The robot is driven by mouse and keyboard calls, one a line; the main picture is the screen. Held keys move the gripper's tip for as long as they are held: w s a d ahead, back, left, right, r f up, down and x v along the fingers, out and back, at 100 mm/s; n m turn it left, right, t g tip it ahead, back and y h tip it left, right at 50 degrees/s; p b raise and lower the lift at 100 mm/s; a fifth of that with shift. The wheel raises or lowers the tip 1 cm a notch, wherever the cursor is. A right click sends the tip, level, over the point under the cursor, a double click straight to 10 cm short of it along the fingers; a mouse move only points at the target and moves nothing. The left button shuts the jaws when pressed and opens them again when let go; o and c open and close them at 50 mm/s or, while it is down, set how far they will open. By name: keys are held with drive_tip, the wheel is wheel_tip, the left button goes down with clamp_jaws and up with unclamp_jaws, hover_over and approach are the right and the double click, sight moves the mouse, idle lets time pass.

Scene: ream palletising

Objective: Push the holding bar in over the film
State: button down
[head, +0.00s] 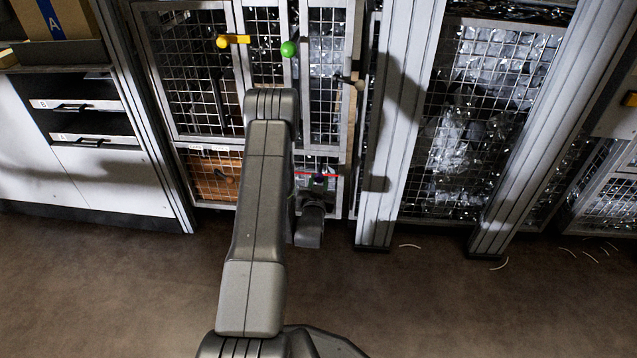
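Shiny crumpled film (455,140) shows behind the wire mesh at right of centre, and more glints behind the narrower mesh door. I cannot pick out the holding bar for sure. A yellow bar with a ball knob (222,42), a green ball knob (288,49) and a dark lever with a pale knob (359,85) stick out from the mesh front. My arm reaches up the middle and bends down at its far end. My gripper (319,182) is small and dark by a thin red line, low before the mesh; its fingers cannot be made out.
Two pale upright posts (397,120) stand right of my arm. A white cabinet with drawers labelled A and B (75,106) and a cardboard box (55,18) are at left. Pale strips (499,264) lie on the brown floor, which is otherwise clear.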

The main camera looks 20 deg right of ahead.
drive_tip(key=shift+x, duration=1.65)
drive_tip(key=c, duration=1.1)
unclamp_jaws()
drive_tip(key=p+v, duration=0.3)
drive_tip(key=v, duration=1.1)
drive_tip(key=shift+d, duration=0.1)
